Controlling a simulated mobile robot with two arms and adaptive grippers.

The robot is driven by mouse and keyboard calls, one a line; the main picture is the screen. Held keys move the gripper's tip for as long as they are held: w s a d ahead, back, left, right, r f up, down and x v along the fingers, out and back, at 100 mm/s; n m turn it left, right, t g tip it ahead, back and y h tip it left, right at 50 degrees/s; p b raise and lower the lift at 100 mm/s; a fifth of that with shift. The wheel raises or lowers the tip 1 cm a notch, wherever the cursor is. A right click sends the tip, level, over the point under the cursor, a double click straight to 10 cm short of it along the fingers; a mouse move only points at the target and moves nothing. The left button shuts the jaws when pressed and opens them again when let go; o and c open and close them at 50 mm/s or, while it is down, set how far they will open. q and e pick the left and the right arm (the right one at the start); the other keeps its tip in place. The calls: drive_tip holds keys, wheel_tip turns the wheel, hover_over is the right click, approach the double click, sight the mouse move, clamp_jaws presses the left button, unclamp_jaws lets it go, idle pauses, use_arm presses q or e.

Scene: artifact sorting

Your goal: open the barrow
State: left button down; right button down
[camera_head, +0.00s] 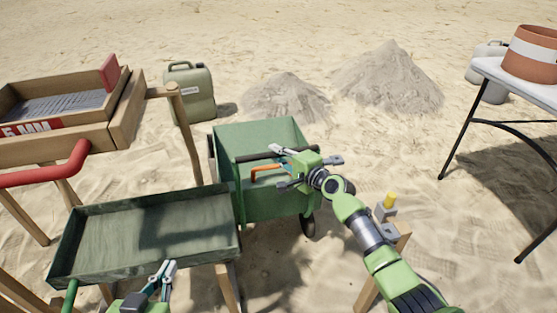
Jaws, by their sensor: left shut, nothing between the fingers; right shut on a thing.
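The green barrow (232,140) stands on the sand in the middle of the head view, with a dark wheel at its right. A dark bar handle (247,157) runs across its near side, and an orange bar (265,169) shows just below. My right gripper (282,164) is at this handle, shut on what appears to be the dark bar; its body hides the grip. My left gripper (166,271) is shut and empty, low over the near edge of the green tray.
The green tray (68,245) on wooden legs stands left of the barrow. A wooden sieve box (125,112) with a red pipe is further left. A jerrycan (190,93) and sand piles (390,78) lie behind.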

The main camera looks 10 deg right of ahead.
drive_tip(key=shift+w+r, duration=0.1)
drive_tip(key=shift+w, duration=0.2)
use_arm(q)
drive_tip(key=shift+w+d+r, duration=0.15)
drive_tip(key=shift+w+r, duration=0.25)
drive_tip(key=shift+r, duration=0.3)
use_arm(e)
drive_tip(key=shift+d+r, duration=0.1)
drive_tip(key=shift+r, duration=0.1)
drive_tip(key=shift+w+r, duration=0.1)
drive_tip(key=c, duration=2.2)
unclamp_jaws()
drive_tip(key=shift+o, duration=1.2)
drive_tip(key=shift+w+f, duration=0.15)
drive_tip(key=shift+f, duration=0.2)
use_arm(q)
drive_tip(key=shift+w+f, duration=0.1)
use_arm(e)
drive_tip(key=shift+s, duration=0.2)
drive_tip(key=shift+s, duration=0.2)
drive_tip(key=v, duration=1.1)
drive_tip(key=shift+r, duration=0.2)
